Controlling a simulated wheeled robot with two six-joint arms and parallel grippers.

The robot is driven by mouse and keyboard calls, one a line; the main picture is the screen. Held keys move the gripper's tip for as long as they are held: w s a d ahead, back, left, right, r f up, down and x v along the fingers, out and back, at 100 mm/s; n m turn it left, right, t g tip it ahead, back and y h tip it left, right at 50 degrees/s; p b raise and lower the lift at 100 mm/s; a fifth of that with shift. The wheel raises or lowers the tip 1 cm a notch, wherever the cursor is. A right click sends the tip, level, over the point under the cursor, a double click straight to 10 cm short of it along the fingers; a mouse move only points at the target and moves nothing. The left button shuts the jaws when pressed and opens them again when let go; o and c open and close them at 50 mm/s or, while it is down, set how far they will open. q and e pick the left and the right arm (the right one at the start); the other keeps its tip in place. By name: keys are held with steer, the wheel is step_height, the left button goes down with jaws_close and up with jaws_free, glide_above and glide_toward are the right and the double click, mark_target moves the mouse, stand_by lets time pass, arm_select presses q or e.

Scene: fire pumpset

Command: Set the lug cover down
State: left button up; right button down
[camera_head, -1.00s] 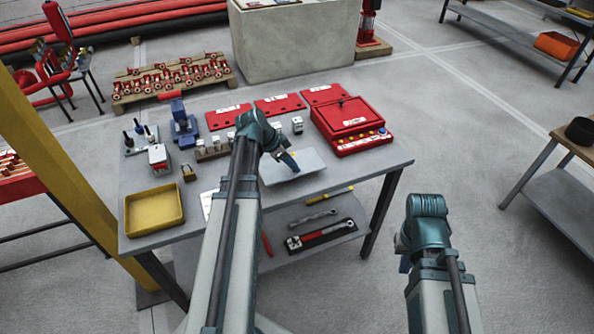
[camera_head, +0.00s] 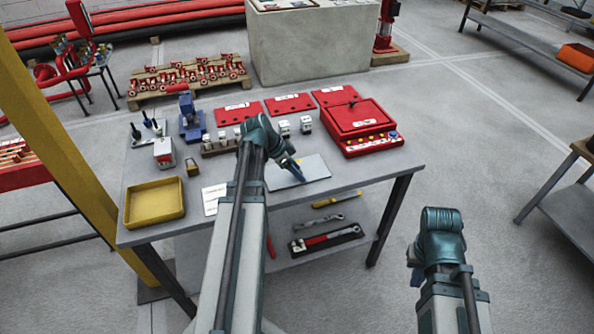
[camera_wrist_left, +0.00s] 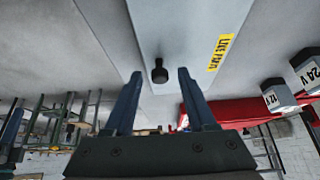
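The lug cover (camera_head: 317,165) is a flat grey plate. It appears to lie flat on the grey table (camera_head: 350,176), near the front edge. In the left wrist view the cover (camera_wrist_left: 190,30) shows a black knob (camera_wrist_left: 159,71) and a yellow label (camera_wrist_left: 221,52). My left gripper (camera_head: 296,172) is over the cover. Its fingers (camera_wrist_left: 160,75) are spread, with the knob between their tips and gaps on both sides. My right gripper (camera_head: 415,277) hangs to the right, off the table; its fingers are mostly hidden by its own arm.
A red box (camera_head: 360,125) stands right of the cover, and red plates (camera_head: 290,103) lie behind. Small white-topped blocks (camera_head: 284,128) stand behind my left gripper. A yellow tray (camera_head: 155,203) is at the left. Tools (camera_head: 325,238) lie on the lower shelf.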

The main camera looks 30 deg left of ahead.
arm_select(q)
steer(key=shift+r+p, duration=0.3)
steer(key=p+v, duration=1)
steer(key=v, duration=0.1)
steer(key=shift+s+a+r, duration=0.2)
steer(key=shift+r, duration=0.05)
steer(key=s+d+f+n+g+y, duration=0.1)
steer(key=s+d, duration=0.2)
steer(key=d, duration=0.8)
steer(key=s+d+f+n+g+y, duration=0.1)
steer(key=s+d+n+g+y, duration=0.1)
steer(key=d, duration=1)
steer(key=s+d+n+g+y, duration=0.1)
steer(key=s+d, duration=0.4)
steer(key=d, duration=0.7)
steer(key=shift+f+g+y, duration=0.4)
steer(key=shift+y, duration=0.2)
